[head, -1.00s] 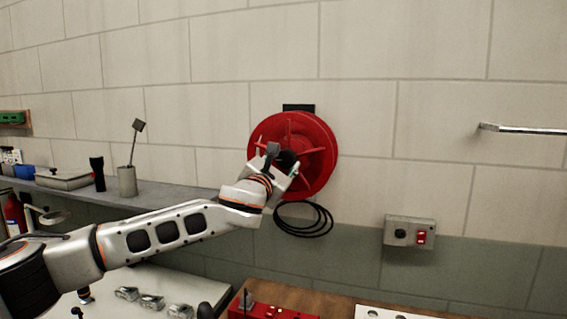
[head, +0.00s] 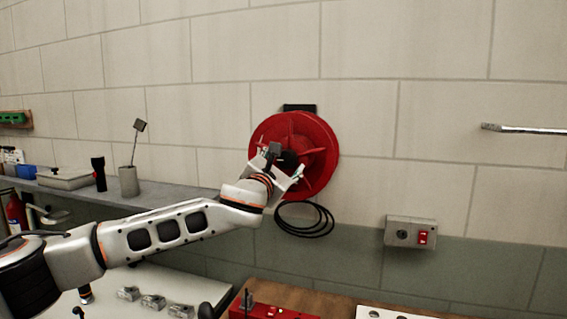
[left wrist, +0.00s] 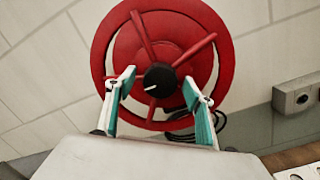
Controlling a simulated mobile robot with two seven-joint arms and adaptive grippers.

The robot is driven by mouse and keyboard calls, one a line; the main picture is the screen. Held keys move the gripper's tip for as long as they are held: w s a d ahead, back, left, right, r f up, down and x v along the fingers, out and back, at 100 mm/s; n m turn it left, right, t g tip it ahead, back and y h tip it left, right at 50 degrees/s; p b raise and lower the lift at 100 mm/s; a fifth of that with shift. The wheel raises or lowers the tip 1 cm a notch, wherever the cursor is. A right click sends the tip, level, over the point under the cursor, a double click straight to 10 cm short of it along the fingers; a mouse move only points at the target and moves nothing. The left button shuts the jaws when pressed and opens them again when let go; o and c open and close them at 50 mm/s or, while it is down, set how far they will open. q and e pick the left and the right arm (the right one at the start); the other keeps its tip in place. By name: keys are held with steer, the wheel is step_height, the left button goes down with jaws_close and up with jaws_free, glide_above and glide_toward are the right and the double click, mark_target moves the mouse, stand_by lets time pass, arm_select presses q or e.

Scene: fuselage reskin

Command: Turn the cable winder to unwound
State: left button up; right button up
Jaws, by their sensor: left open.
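The cable winder (head: 317,133) is a red round reel with raised spokes, fixed to the block wall on a black bracket. In the left wrist view the winder (left wrist: 113,30) shows a black central knob (left wrist: 160,80) with a white pointer line aimed to the left and slightly down. Black cable (head: 304,222) hangs in loops below the reel. My left gripper (head: 283,166) is in front of the reel's lower left. In the left wrist view the left gripper's (left wrist: 160,88) two fingers are spread, one on either side of the knob, with nothing clasped. My right gripper is not in view.
A grey box with a red switch (head: 410,232) is on the wall to the lower right. A metal bar (head: 520,129) sticks out at the right. A grey shelf (head: 165,195) with small items runs along the left wall. Benches stand below.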

arm_select(q)
steer(key=v, duration=1.2)
steer(key=shift+f, duration=0.1)
